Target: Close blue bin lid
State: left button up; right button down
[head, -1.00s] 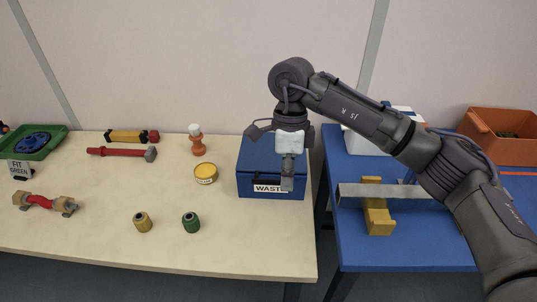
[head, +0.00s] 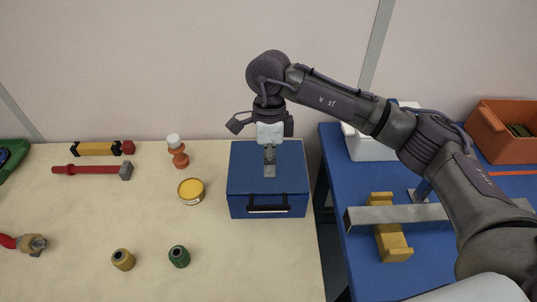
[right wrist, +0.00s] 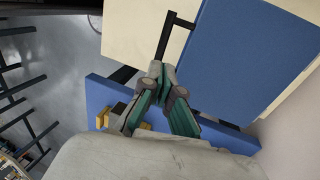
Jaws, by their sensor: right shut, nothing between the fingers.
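The blue bin (head: 240,205) stands at the right end of the cream table. Its blue lid (head: 290,170) lies flat over the top, with no gap that I can see. A black handle (head: 268,209) shows at the front and partly covers a white label. In the right wrist view the lid (right wrist: 245,60) is a flat blue panel with the handle (right wrist: 166,36) at its edge. My right gripper (head: 269,171) is shut and empty, pointing down over the lid. Its fingertips (right wrist: 160,67) show in the wrist view; whether they touch the lid is unclear. My left gripper is not in view.
A blue table (head: 375,270) at right holds a metal bar (head: 395,213) on a yellow block.

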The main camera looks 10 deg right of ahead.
aim_at(270, 206)
jog(key=p+x, duration=0.2)
jog(key=x, duration=0.7)
jog(key=shift+f, duration=0.45)
